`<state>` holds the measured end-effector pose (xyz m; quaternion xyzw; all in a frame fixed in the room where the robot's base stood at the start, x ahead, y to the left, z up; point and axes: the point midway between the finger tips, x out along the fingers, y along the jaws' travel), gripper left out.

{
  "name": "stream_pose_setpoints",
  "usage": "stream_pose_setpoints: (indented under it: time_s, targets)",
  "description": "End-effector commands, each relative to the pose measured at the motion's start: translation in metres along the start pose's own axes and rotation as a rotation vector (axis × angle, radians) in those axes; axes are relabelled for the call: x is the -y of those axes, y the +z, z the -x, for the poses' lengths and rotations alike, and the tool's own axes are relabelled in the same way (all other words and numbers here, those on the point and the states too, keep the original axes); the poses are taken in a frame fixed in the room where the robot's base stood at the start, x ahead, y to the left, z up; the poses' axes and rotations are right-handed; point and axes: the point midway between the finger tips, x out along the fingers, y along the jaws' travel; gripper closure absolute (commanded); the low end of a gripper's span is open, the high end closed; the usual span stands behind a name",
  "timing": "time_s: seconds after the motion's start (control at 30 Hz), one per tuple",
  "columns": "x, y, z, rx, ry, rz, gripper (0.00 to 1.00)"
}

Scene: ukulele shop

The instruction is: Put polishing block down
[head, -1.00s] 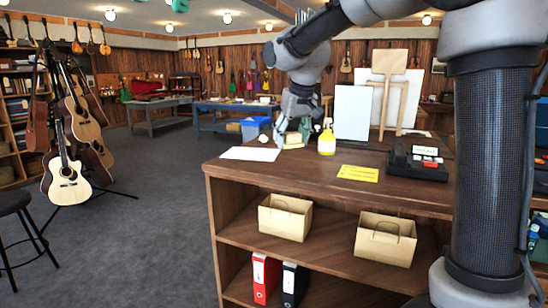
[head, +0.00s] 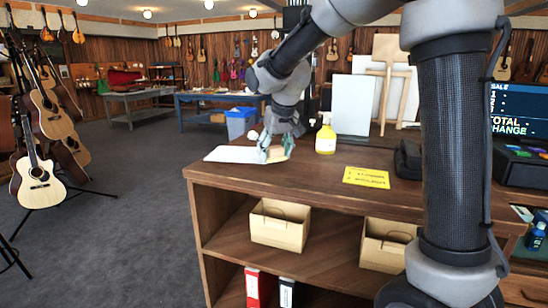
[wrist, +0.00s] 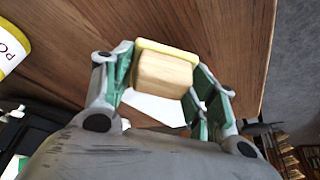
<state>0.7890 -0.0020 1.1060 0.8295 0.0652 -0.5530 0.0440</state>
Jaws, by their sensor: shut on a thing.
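The polishing block (wrist: 165,72) is a small pale wooden block with a yellow layer along one side. My gripper (wrist: 161,64) is shut on it, with a green-lined finger on either side in the wrist view. In the head view, my gripper (head: 275,148) points down over the left part of the wooden counter (head: 300,182), and the block (head: 277,154) shows between the fingers, beside the right end of a white sheet (head: 232,154). I cannot tell whether the block touches the counter. The fingers hide part of it.
A yellow bottle (head: 325,139) stands right of my gripper, and a small white round thing (head: 253,135) lies behind it. A yellow card (head: 366,177) lies further right, near a black case (head: 408,159). The counter's front middle is bare.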

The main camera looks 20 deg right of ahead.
Motion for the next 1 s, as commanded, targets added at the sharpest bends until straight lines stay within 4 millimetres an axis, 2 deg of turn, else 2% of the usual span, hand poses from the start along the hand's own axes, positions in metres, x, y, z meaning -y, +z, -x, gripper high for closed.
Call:
stream_pose_setpoints:
  time_s: [0.13,0.5,0.53,0.63,1.0]
  targets:
    - [0.0,0.008,-0.018,0.003,0.001,0.001,0.69]
    - [0.0,0.009,-0.022,0.002,0.0,0.0,0.69]
    - [0.0,0.009,-0.022,0.002,0.0,0.0,0.41]
    - [0.0,0.009,-0.022,0.001,0.0,0.0,0.23]
    - [0.0,0.008,-0.02,0.001,0.0,0.0,0.21]
